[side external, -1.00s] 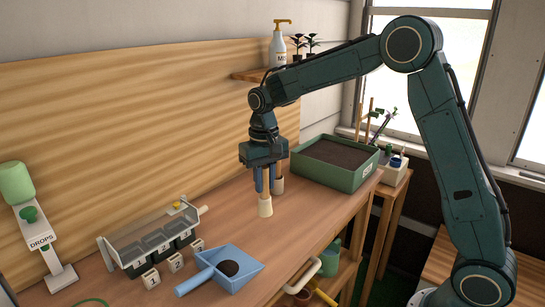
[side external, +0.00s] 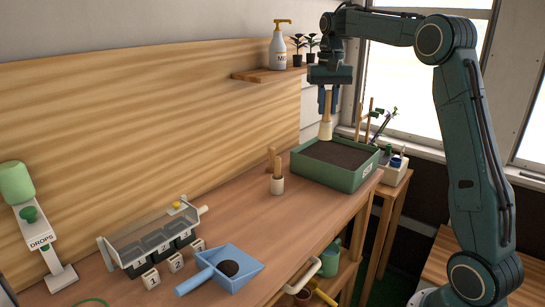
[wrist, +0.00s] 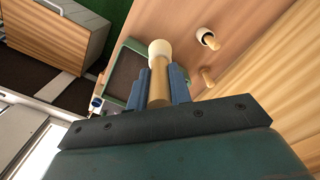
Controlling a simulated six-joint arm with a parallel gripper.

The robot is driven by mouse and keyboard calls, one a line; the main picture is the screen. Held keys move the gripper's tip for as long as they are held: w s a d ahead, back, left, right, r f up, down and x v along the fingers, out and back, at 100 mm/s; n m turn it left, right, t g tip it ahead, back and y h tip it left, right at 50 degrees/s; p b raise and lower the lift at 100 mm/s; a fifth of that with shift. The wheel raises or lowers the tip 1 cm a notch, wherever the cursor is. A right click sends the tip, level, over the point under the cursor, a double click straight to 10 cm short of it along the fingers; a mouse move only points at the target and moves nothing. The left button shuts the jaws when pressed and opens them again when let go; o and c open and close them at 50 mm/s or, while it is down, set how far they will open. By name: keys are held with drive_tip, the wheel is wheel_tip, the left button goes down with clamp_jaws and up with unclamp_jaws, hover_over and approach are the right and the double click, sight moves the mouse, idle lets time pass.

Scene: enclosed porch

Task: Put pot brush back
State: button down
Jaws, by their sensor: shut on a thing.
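The pot brush (side external: 326,128) has a wooden handle and a cream head that points down. My gripper (side external: 328,102) is shut on its handle and holds it upright, raised over the green soil tray (side external: 325,181) as seen from the side. In the wrist view the brush (wrist: 159,51) sticks out between the blue fingers, with the tray (wrist: 108,84) beyond it. I cannot tell exactly how these pieces sit.
A blue scoop (side external: 230,268) with soil, a divided clear-topped box (side external: 155,240) and small numbered blocks are at the front left. A shelf (side external: 270,74) carries a pump bottle (side external: 278,46) and small plants. A white caddy (side external: 396,168) stands right of the tray.

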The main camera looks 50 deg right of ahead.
sight(327, 121)
wheel_tip(327, 121, down, 20)
idle(1.3)
drive_tip(key=c, duration=1.3)
unclamp_jaws()
drive_tip(key=shift+f, duration=0.1)
wheel_tip(327, 121, up, 12)
drive_tip(key=shift+r, duration=0.2)
drive_tip(key=shift+s, duration=0.1)
